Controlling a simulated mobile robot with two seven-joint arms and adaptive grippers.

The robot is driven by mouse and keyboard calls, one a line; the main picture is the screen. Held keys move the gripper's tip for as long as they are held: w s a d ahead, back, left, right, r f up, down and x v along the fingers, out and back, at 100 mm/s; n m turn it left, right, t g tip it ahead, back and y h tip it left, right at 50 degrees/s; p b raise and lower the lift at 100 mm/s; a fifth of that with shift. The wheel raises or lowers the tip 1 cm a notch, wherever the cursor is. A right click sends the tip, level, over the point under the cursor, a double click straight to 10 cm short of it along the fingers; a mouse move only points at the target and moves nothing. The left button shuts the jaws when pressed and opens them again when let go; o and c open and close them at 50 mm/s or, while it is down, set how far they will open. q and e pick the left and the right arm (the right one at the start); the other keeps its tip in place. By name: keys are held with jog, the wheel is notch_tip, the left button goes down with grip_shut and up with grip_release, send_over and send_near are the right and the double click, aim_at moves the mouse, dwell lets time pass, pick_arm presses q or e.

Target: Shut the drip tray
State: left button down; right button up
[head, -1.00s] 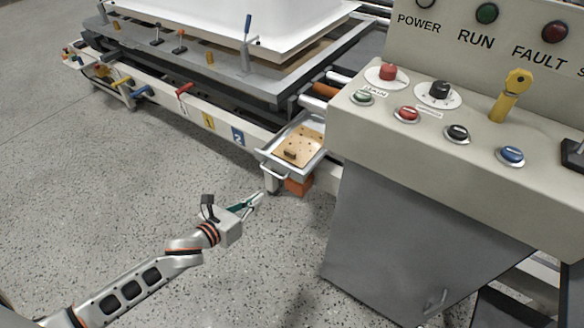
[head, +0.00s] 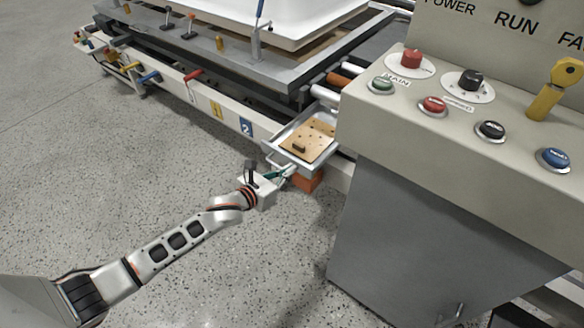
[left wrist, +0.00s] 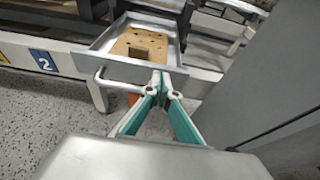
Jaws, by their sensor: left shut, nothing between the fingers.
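The drip tray (head: 285,149) is a shallow grey metal tray that sticks out of the machine frame, pulled open. It also shows in the left wrist view (left wrist: 110,68), with a bar handle (left wrist: 112,84) along its front. A tan board with small holes (head: 308,139) lies in it, with a dark block on top. My left gripper (head: 288,169) is shut and empty, its fingertips at the tray's front by the handle. In the left wrist view, the fingertips (left wrist: 160,82) overlap the right part of the handle; I cannot tell whether they touch. My right gripper is not in view.
A control console (head: 440,110) with buttons and a yellow key stands just right of the tray. An orange block (head: 308,180) is below the tray. The long machine frame with a white tub shell (head: 290,20) runs behind. Open speckled floor lies to the left.

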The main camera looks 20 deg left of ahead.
pick_arm(q)
jog(key=shift+w+d+f, duration=0.1)
jog(key=shift+w+d, duration=0.1)
jog(key=shift+w, duration=0.45)
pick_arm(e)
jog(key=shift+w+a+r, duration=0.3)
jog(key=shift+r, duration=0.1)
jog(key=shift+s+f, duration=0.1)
